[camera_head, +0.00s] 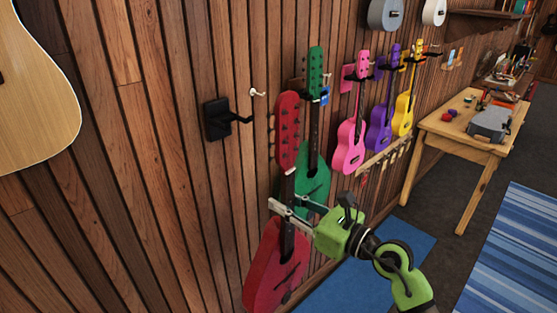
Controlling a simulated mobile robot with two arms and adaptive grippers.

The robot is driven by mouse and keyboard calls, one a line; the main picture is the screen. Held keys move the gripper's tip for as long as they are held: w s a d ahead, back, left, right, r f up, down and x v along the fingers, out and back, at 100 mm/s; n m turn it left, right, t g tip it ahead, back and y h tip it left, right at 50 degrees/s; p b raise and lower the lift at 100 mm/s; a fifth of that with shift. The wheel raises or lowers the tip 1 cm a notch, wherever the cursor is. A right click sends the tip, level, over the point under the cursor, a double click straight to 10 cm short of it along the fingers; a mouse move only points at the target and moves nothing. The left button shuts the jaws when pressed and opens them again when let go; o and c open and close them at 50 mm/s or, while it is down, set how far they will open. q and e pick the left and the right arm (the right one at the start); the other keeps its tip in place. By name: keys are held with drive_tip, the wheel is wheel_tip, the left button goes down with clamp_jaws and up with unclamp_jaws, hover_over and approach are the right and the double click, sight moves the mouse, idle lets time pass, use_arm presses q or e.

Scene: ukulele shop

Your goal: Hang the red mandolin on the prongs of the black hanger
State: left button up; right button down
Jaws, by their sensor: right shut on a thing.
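The red mandolin (274,268) hangs upright in the air in front of the wood wall, with its head (288,130) at the top. My right gripper (288,212) is shut on its dark neck, just above the body. The black hanger (217,119) is fixed to the wall at the left of the mandolin's head. Its prongs stick out to the right and are empty. The head is apart from the prongs and a little to their right in the picture. My left gripper is not in view.
A green ukulele (314,180) hangs close behind the mandolin. Pink (349,146), purple (379,135) and yellow (403,115) ukuleles hang farther along the wall. A white hook (257,92) is beside the black hanger. A wooden table (452,127) stands at the right.

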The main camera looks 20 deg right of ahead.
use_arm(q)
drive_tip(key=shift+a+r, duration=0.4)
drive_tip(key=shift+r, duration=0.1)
use_arm(e)
drive_tip(key=w+a+r+h, duration=0.1)
drive_tip(key=w+a+r, duration=0.1)
drive_tip(key=w, duration=0.5)
drive_tip(key=w+a+r+m+t+h, duration=0.1)
drive_tip(key=w+a+r, duration=0.1)
drive_tip(key=w, duration=0.5)
drive_tip(key=shift+r, duration=0.55)
drive_tip(key=shift+w+a+r, duration=0.1)
drive_tip(key=shift+a, duration=0.05)
use_arm(q)
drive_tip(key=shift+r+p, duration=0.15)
drive_tip(key=shift+p, duration=0.15)
use_arm(e)
drive_tip(key=shift+w+a, duration=0.1)
drive_tip(key=shift+w, duration=0.3)
